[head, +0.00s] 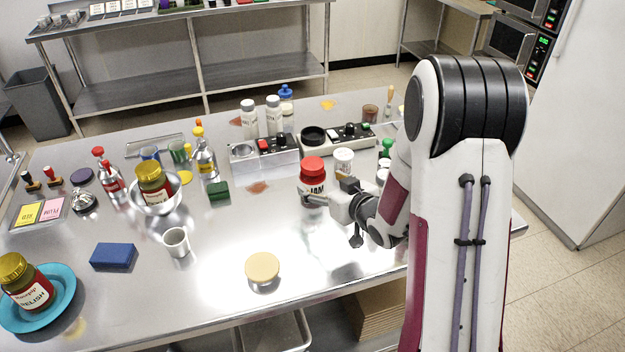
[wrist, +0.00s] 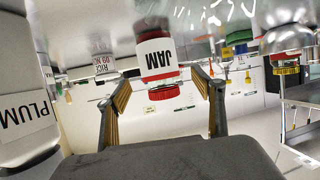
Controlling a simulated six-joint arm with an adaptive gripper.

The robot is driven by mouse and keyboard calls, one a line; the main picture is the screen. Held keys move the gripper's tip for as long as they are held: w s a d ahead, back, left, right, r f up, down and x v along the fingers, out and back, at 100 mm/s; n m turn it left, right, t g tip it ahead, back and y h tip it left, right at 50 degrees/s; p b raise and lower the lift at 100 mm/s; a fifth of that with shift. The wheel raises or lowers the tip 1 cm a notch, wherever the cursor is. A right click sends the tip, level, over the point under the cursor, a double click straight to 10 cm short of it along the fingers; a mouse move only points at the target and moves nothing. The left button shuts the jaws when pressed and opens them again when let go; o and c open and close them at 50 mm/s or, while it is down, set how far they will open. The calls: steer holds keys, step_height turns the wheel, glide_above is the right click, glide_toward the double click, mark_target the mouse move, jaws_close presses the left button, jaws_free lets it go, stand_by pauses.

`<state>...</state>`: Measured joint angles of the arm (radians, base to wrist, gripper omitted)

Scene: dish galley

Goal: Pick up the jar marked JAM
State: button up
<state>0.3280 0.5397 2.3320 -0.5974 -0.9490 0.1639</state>
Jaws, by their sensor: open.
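The jar marked JAM (head: 312,172) stands upright on the steel counter, with a red lid and a white label. In the wrist view, which is upside down, the JAM jar (wrist: 156,52) appears ahead, with its red lid framed between my fingertips. My gripper (head: 332,219) is open and empty, close in front of the jar on the near side; one finger overlaps the jar's lower part in the head view. Both fingers of my gripper (wrist: 161,78) show in the wrist view, one on each side. I cannot tell whether the jar is within their reach.
A jar marked PLUM (wrist: 25,115) is close at the left of the wrist view. A white-lidded jar (head: 344,161) stands right behind the JAM jar. A control box (head: 265,155) is behind to the left.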

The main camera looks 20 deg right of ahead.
mark_target(312, 176)
steer(key=shift+w+f, duration=0.15)
steer(key=shift+w, duration=0.2)
steer(key=shift+x, duration=2.55)
steer(key=shift+w+r, duration=0.1)
steer(key=shift+r, duration=0.15)
steer(key=c, duration=1.5)
